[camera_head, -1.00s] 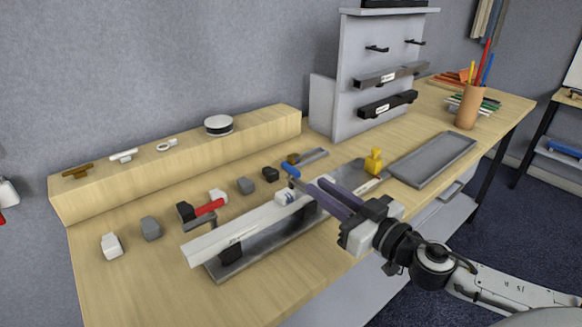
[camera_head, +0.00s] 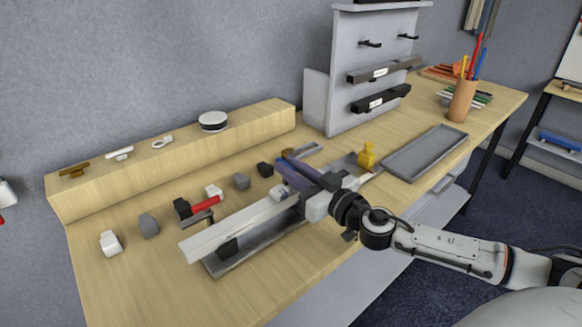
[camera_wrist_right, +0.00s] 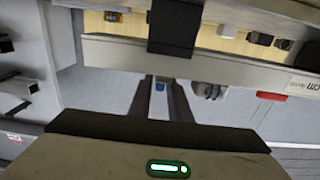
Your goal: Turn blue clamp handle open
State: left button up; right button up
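The blue clamp handle shows in the right wrist view as a small blue piece (camera_wrist_right: 160,87) between my two fingers. In the head view it is hidden behind my right gripper (camera_head: 286,168). This gripper reaches in from the right over the far end of the long pale bar (camera_head: 235,226). In the wrist view its fingers (camera_wrist_right: 159,98) are apart, one on each side of the blue piece. I cannot tell whether they touch it. A red handle (camera_head: 206,204) sits beside the near part of the bar. My left gripper is not in view.
Several small grey, black and white blocks lie behind the bar, such as a grey one (camera_head: 149,225). A yellow piece (camera_head: 366,156) and a grey tray (camera_head: 427,151) are to the right. A wooden ledge (camera_head: 180,155) runs along the back.

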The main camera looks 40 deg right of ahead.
jog(key=shift+c, duration=0.2)
grip_shut()
